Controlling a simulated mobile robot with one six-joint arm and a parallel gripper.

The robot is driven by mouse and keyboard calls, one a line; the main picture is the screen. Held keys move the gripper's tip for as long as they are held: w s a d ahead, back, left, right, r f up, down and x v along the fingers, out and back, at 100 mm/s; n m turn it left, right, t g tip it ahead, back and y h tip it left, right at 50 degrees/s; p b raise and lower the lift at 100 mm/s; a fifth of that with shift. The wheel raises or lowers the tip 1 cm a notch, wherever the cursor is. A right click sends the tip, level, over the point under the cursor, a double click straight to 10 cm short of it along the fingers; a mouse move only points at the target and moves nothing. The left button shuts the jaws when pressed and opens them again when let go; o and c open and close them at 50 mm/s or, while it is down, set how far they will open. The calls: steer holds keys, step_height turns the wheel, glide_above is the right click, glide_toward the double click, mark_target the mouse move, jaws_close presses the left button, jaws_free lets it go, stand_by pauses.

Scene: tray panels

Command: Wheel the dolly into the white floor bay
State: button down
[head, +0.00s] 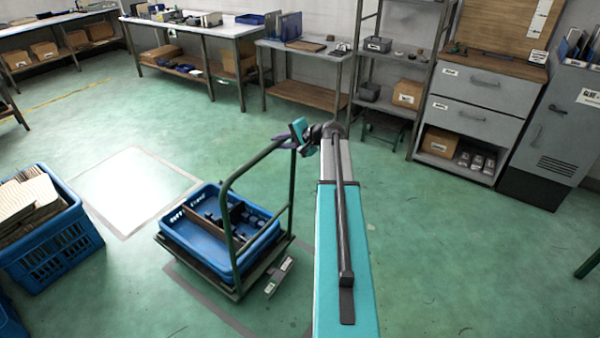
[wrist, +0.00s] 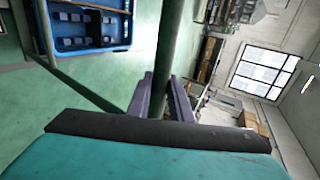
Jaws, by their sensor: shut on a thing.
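The dolly (head: 208,283) stands on the green floor, with a blue tray (head: 196,240) of small dark parts on its deck. Its green handle (head: 229,215) rises on the right side. My gripper (head: 288,141) is shut on the handle near its upper corner. In the wrist view the purple fingers of my gripper (wrist: 168,100) lie on either side of the green handle tube (wrist: 170,45), and the blue tray (wrist: 88,50) shows at upper left. The white floor bay (head: 132,188) is a pale rectangle behind and left of the dolly. The dolly appears just outside it.
A blue crate (head: 60,250) of cardboard stands left of the bay, near its edge. Workbenches (head: 195,28) line the back wall. A shelf rack (head: 385,75) and drawer cabinet (head: 475,110) stand at back right. Floor between the dolly and benches is clear.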

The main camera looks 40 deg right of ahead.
steer(key=shift+a+f, duration=0.25)
steer(key=shift+f, duration=0.05)
steer(key=w+a, duration=0.3)
steer(key=w, duration=1.2)
steer(key=shift+w+r, duration=0.2)
stand_by(0.3)
